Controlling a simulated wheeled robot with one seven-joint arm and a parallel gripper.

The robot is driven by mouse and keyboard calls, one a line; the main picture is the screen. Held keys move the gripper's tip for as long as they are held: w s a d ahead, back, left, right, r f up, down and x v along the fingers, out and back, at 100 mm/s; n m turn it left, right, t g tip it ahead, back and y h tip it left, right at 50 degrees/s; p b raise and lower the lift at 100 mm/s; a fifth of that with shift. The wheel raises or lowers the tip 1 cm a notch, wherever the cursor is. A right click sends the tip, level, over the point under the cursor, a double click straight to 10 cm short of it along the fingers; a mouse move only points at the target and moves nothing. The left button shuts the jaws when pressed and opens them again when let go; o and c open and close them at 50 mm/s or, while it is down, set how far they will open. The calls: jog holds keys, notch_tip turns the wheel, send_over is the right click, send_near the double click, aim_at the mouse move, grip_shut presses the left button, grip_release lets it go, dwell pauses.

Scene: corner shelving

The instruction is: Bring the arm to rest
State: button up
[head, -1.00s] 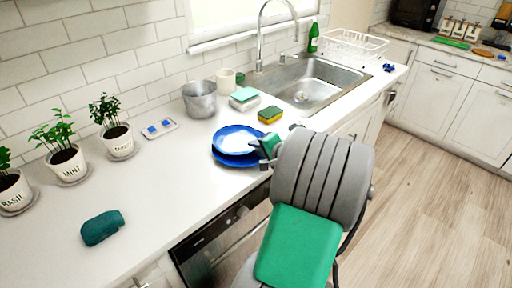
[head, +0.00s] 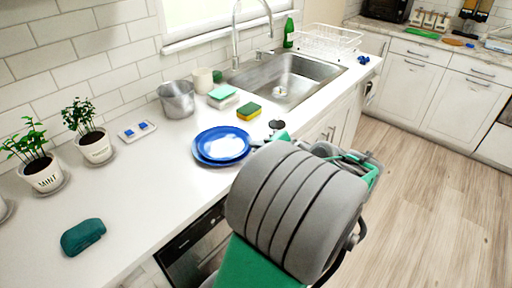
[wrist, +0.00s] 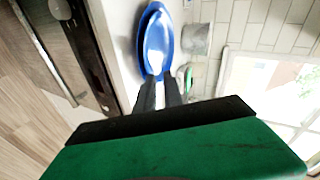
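My arm reaches out from the bottom of the head view, its grey and green links in front of the counter edge. My gripper (wrist: 159,92) shows in the wrist view as two dark fingers with a narrow gap between them, and nothing is seen held. In the head view the fingers are mostly hidden behind my arm. The blue plates (head: 201,157), stacked with a whitish centre on top, lie on the counter to the left of my arm. They also show in the wrist view (wrist: 144,32), beyond the fingertips. I cannot tell how far the fingers are from them.
The white counter (head: 140,195) holds a teal cloth-like item (head: 83,237), potted herbs (head: 95,146), a metal pot (head: 177,99) and a sponge (head: 249,111). The sink (head: 290,75) is behind. Open wooden floor (head: 430,180) lies to the right.

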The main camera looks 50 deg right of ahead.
jog(key=shift+a, duration=0.1)
